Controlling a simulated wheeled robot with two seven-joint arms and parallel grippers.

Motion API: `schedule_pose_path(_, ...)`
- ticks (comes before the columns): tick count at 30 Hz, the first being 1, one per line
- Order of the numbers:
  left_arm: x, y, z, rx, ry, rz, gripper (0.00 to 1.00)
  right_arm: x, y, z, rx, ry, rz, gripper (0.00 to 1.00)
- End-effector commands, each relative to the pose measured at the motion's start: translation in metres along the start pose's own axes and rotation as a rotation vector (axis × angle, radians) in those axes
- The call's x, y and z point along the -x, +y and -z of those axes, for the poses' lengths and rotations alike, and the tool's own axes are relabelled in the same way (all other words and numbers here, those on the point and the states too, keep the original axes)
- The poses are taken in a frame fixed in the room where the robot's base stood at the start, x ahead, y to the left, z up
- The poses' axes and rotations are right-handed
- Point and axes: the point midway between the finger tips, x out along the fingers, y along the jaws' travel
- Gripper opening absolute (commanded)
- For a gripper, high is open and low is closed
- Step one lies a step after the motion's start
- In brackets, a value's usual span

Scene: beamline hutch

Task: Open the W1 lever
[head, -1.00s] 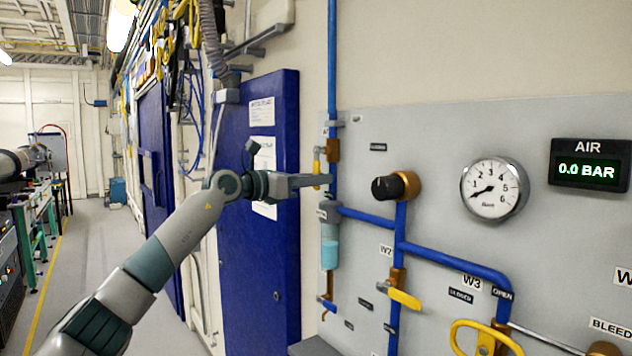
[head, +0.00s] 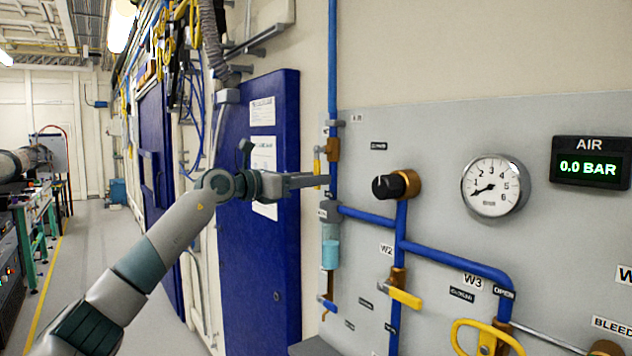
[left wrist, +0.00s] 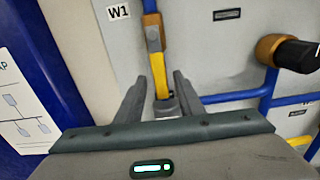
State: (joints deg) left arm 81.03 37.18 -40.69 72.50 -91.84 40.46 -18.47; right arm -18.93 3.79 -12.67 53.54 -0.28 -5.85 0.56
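The W1 lever is a narrow yellow handle (left wrist: 159,75) hanging down from a brass valve body (left wrist: 153,38) on the blue pipe, with the W1 label (left wrist: 118,13) to its left. In the head view the lever (head: 317,166) shows beside the brass valve (head: 333,150), partly behind my gripper. My left gripper (head: 322,181) reaches it from the left. In the left wrist view the gripper (left wrist: 160,88) is open, with one finger on each side of the lever's lower part and gaps visible between. My right gripper is not in view.
A black knob on a brass regulator (head: 392,186) sits right of the lever. Below are a clear filter bowl (head: 330,250), the yellow W2 lever (head: 405,298) and a yellow W3 handle (head: 485,335). The gauge (head: 494,187) reads low; the AIR display (head: 590,168) reads 0.0 BAR.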

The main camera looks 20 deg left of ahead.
Motion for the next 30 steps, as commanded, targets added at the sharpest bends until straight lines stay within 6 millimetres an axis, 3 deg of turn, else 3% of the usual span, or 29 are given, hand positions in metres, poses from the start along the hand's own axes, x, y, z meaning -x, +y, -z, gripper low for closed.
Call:
schedule_pose_path(9,0.047,0.001,0.004,-0.002,0.000,-0.003,0.34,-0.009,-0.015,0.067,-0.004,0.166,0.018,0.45)
schedule_pose_path(13,0.075,0.001,0.004,-0.002,0.000,-0.003,0.34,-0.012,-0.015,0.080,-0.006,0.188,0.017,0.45)
schedule_pose_path(21,0.127,0.001,0.004,-0.002,0.000,-0.004,0.34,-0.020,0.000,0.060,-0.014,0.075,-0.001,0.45)
schedule_pose_path(30,0.157,0.001,0.002,-0.001,0.001,-0.002,0.34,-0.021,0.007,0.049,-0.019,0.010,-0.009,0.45)
